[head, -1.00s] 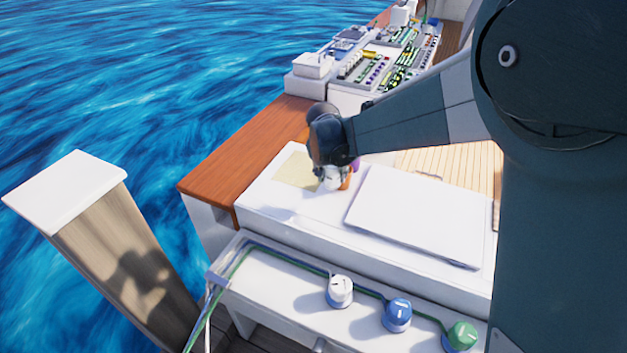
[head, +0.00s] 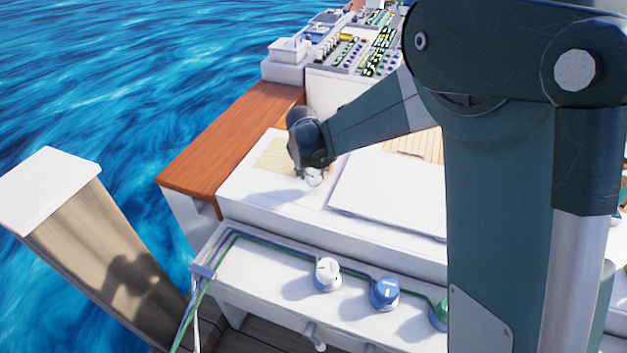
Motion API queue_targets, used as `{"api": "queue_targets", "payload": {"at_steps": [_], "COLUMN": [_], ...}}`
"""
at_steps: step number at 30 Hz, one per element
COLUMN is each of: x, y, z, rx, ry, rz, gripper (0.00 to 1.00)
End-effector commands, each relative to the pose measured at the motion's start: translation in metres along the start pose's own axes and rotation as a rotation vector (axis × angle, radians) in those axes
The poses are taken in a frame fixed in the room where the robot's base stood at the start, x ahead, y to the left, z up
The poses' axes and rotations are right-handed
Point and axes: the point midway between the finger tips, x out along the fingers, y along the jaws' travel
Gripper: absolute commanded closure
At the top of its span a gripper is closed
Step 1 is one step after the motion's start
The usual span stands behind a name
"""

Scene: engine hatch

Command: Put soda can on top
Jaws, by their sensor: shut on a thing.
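My gripper (head: 313,174) is low over the white hatch top, just left of the raised white lid (head: 388,192). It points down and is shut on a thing. The wrist hides most of that thing, so I cannot make out its shape or label; it is probably the soda can. I cannot tell whether it touches the surface. A pale yellow square (head: 272,156) lies on the white top, left of my gripper and partly behind it. No other can shows.
White (head: 326,272), blue (head: 385,293) and green (head: 439,313) knobs stand on the front ledge. A brown wooden bench top (head: 225,140) lies to the left. A control panel (head: 365,50) is at the back. A wooden post (head: 100,240) stands at left, with water beyond.

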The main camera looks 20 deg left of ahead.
Motion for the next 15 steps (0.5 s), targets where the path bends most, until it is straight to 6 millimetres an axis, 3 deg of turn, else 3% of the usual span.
{"api": "queue_targets", "payload": {"at_steps": [9, 15], "x": [0.001, 0.016], "y": [0.0, 0.0], "z": [0.0, 0.006], "rx": [0.0, 0.0], "ry": [0.0, 0.0], "rz": [0.0, 0.0], "gripper": [0.81, 0.81]}}
